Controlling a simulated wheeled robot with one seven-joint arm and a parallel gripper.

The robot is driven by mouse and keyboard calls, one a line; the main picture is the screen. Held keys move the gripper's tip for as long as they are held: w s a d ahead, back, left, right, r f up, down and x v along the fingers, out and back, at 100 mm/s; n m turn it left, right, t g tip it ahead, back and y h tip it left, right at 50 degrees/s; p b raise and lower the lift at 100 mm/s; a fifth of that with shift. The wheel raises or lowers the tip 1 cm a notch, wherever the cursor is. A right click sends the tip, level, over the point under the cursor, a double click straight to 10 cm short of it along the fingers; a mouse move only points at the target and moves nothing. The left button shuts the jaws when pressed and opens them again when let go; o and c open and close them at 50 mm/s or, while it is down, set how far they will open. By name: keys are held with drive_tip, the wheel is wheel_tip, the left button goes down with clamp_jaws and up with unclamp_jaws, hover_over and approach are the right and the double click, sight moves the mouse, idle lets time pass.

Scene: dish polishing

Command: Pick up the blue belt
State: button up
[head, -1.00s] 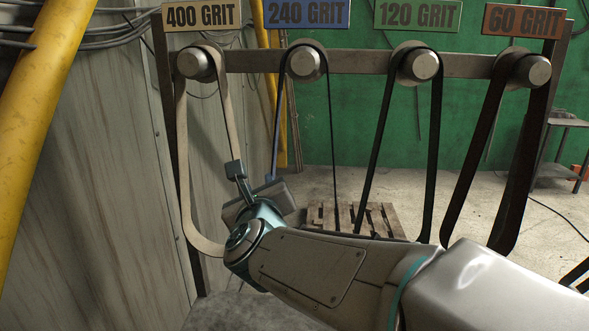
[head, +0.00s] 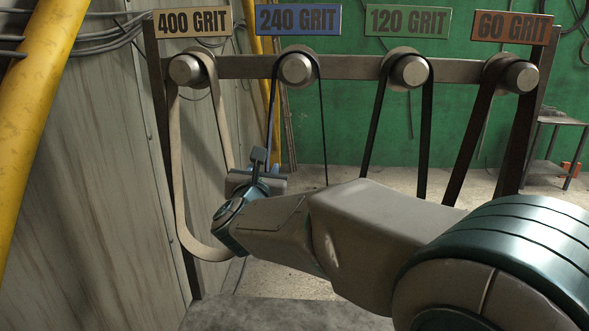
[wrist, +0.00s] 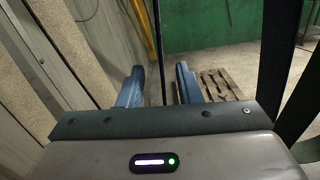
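The blue belt (head: 271,105) hangs from the second peg from the left, below the blue 240 GRIT sign (head: 298,19). Its left strand looks bluish and its right strand dark and thin. My arm hides its lower part in the head view. My gripper (head: 266,160) is beside the lower left strand. In the wrist view my gripper (wrist: 159,80) is open, with its two blue fingers apart. A thin dark strand (wrist: 158,45), likely the blue belt seen edge-on, runs down between the fingers in the picture. I cannot tell whether it is between them or beyond them.
The tan 400 GRIT belt (head: 176,150) hangs close on the left, near the metal wall. The dark 120 GRIT belt (head: 427,130) and 60 GRIT belt (head: 470,140) hang on the right. A wooden pallet (wrist: 222,83) lies on the floor behind.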

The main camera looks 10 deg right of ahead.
drive_tip(key=shift+w+d+f+p, duration=0.15)
drive_tip(key=shift+w+p, duration=0.25)
drive_tip(key=shift+w, duration=0.45)
drive_tip(key=shift+w+d+f+p, duration=0.1)
drive_tip(key=shift+w+d+p, duration=0.2)
drive_tip(key=shift+w, duration=0.6)
drive_tip(key=shift+w+d+f+p, duration=0.15)
drive_tip(key=shift+w+p, duration=0.3)
drive_tip(key=shift+w, duration=0.4)
drive_tip(key=shift+a, duration=0.1)
clamp_jaws()
